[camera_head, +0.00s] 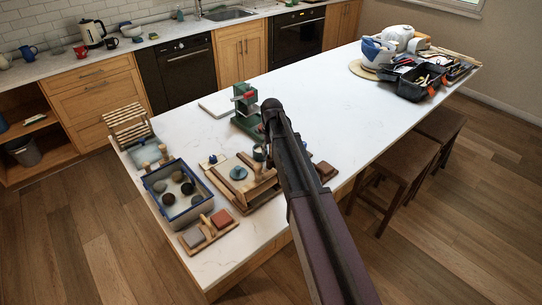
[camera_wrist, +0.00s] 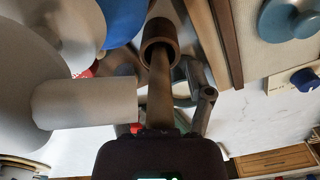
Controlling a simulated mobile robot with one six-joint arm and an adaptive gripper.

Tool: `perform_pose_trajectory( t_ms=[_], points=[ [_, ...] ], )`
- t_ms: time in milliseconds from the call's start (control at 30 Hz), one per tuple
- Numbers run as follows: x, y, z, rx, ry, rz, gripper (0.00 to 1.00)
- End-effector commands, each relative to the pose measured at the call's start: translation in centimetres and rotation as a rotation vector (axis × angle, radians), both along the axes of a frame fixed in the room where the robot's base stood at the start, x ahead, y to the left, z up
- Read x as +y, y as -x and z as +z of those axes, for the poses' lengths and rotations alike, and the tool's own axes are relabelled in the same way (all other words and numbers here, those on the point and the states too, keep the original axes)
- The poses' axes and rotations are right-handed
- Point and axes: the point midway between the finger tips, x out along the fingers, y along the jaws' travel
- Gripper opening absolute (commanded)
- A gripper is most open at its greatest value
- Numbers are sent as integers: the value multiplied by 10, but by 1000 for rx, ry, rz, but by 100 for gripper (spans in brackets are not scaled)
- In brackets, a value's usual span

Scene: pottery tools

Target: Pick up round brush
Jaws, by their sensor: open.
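I cannot single out the round brush with certainty. In the wrist view, a brown ring-ended piece with a tan shaft (camera_wrist: 160,50) runs up the middle, in line with my gripper (camera_wrist: 178,92). I cannot tell whether it is the brush or whether the fingers touch it. My gripper is open, with its dark linkage showing beside the shaft. In the head view, my dark arm reaches over the table, and its end hides part of the tools. A small round tan-and-dark piece (camera_head: 259,153) shows just left of my arm, above a wooden frame (camera_head: 228,192).
A blue-rimmed tub (camera_head: 183,215) with several round pieces stands left on the white table (camera_head: 190,130). A green stand (camera_head: 243,101) is behind my arm. A blue knobbed disc (camera_head: 238,172) sits near the frame. A black toolbox (camera_head: 412,91) is far right. The table's middle is clear.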

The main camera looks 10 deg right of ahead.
Motion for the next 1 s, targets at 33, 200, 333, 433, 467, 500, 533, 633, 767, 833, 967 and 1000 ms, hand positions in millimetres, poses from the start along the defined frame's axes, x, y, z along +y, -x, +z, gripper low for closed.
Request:
perform_pose_trajectory(
  t_ms=[33,200,333,433,467,500,533,633,767,833,967,1000],
  points=[
    [0,0,0,0,0,0,67],
    [0,0,0,0,0,0,67],
    [0,0,0,0,0,0,67],
    [0,0,0,0,0,0,67],
    [0,0,0,0,0,0,67],
    [0,0,0,0,0,0,67],
    [0,0,0,0,0,0,64],
    [0,0,0,0,0,0,34],
    [0,0,0,0,0,0,0],
    [0,0,0,0,0,0,0],
    [0,0,0,0,0,0,0],
    [0,0,0,0,0,0,0]
  ],
)
